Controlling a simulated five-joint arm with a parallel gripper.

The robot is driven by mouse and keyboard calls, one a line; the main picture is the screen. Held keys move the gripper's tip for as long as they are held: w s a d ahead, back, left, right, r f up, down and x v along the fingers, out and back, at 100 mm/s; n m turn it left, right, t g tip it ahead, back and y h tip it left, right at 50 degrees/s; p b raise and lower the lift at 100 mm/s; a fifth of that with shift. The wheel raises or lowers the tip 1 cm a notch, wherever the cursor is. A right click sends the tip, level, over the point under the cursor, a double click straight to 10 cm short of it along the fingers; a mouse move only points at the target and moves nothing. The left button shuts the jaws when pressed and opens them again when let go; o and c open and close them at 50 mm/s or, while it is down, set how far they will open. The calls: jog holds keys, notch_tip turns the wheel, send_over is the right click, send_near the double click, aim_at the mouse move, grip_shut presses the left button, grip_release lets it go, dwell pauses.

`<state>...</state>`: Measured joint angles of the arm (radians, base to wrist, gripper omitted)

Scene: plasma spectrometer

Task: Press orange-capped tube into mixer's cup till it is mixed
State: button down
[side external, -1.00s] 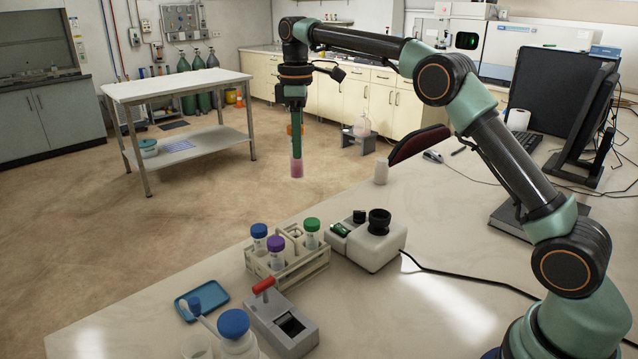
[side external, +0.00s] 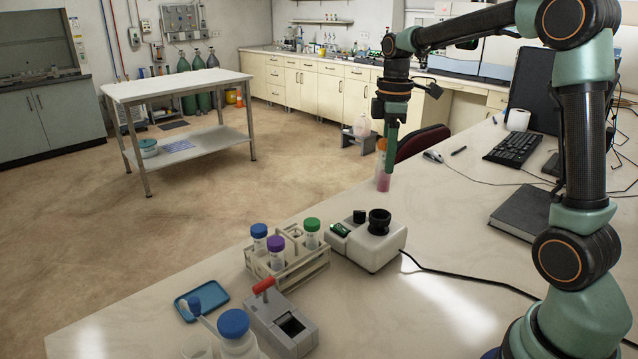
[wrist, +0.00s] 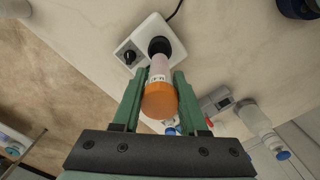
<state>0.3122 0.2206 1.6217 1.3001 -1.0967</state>
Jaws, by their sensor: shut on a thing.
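My gripper (wrist: 157,98) is shut on the orange-capped tube (wrist: 160,98), with the cap between its green fingers. In the side external view the tube (side external: 383,180) hangs upright with pink liquid in its lower end, above and behind the mixer. My gripper (side external: 388,145) partly hides the cap there. The mixer (side external: 372,248) is a white box with a black cup (side external: 379,218) on top. In the wrist view the mixer (wrist: 140,50) lies beyond the tube's lower end, and the tube overlaps the black cup (wrist: 160,46). The tube is apart from the cup.
A rack (side external: 288,262) with blue-, purple- and green-capped tubes stands left of the mixer. A grey device with a red handle (side external: 283,320), a blue tray (side external: 203,299) and a blue-capped bottle (side external: 238,335) are nearer the front. A black cable runs right from the mixer.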

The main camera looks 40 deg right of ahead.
aim_at(385, 188)
jog(key=shift+f, duration=3.4)
jog(key=shift+f, duration=0.5)
dwell(2.7)
jog(key=shift+r, duration=3.05)
